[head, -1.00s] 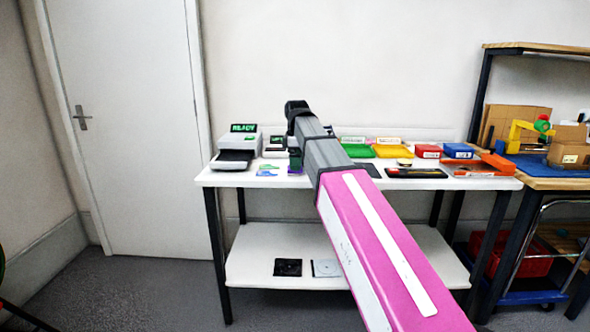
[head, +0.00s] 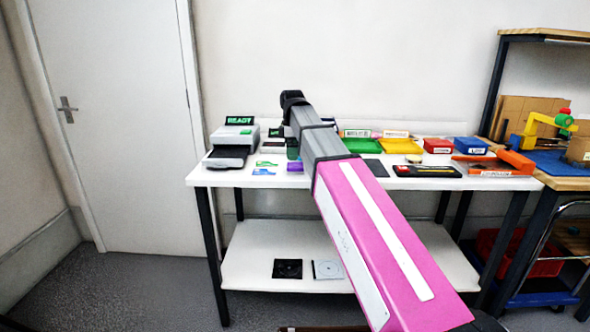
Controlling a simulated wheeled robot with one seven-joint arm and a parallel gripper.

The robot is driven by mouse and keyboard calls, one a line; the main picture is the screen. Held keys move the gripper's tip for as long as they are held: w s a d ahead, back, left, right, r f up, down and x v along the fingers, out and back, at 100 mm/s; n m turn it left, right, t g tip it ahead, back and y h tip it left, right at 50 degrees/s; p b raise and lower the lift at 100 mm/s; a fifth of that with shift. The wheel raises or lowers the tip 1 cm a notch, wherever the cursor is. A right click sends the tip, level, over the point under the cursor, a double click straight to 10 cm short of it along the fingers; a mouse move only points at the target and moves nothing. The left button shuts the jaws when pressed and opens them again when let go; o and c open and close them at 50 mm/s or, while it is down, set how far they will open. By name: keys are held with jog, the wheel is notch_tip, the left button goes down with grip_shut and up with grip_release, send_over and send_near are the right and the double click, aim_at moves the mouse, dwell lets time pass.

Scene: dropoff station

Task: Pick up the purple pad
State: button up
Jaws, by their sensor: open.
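The purple pad (head: 295,166) lies on the white table top, left of my grey and pink arm. Only a small part of it shows, and the arm covers some of its right side. My gripper (head: 292,156) is a small dark shape hanging at the far end of the arm. In the picture it sits just above the purple pad, and I cannot tell the exact height between them. It is open, with nothing seen in it.
A grey device with a READY display (head: 235,136) stands at the table's left. Small green and blue cards (head: 265,167) lie beside the pad. Green (head: 360,146) and yellow trays (head: 400,146), red and blue boxes, and an orange tray (head: 505,163) fill the right.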

aim_at(294, 165)
jog(key=shift+s+d+f, duration=0.15)
jog(key=shift+f, duration=1.35)
jog(key=shift+s+d+f, duration=0.15)
jog(key=shift+f, duration=1.35)
jog(key=c, duration=1)
